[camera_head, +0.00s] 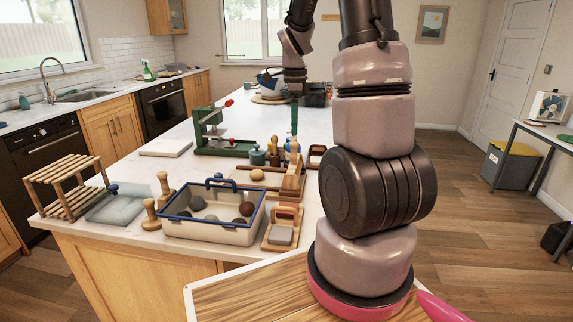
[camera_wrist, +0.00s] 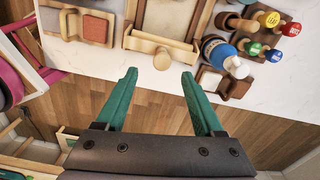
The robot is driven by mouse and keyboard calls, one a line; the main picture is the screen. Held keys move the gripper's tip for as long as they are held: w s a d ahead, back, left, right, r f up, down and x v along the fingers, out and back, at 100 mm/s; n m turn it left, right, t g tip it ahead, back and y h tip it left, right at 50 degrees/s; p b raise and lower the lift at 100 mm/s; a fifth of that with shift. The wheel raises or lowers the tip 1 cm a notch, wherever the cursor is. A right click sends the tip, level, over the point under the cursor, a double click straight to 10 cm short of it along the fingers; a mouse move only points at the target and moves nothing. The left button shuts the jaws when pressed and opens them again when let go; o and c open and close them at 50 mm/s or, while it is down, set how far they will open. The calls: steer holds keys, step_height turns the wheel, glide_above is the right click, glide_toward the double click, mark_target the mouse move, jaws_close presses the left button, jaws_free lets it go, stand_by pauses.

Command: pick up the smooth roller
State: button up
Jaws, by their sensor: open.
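My gripper (camera_wrist: 159,75) has two green fingers spread apart with nothing between them. In the head view its green fingertips (camera_head: 294,121) point down above the far right part of the worktop. A pale wooden bar with a round knob (camera_wrist: 162,58) lies along the edge of a wooden tray in the wrist view, just beyond the fingertips. It may be the smooth roller, but I cannot tell for certain. The same wooden tray (camera_head: 291,190) shows in the head view, partly hidden by my arm.
A blue bottle (camera_wrist: 217,52) and several colour-capped tools (camera_wrist: 268,19) stand right of the tray in the wrist view. A small wooden holder (camera_wrist: 226,85) is near the worktop's edge. A blue-rimmed bin (camera_head: 208,232) and green press (camera_head: 222,135) stand on the worktop.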

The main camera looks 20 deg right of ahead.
mark_target(294, 149)
step_height(294, 149, down, 5)
step_height(294, 149, down, 6)
steer(key=shift+w+d+r, duration=0.15)
stand_by(0.3)
jaws_close()
stand_by(1.4)
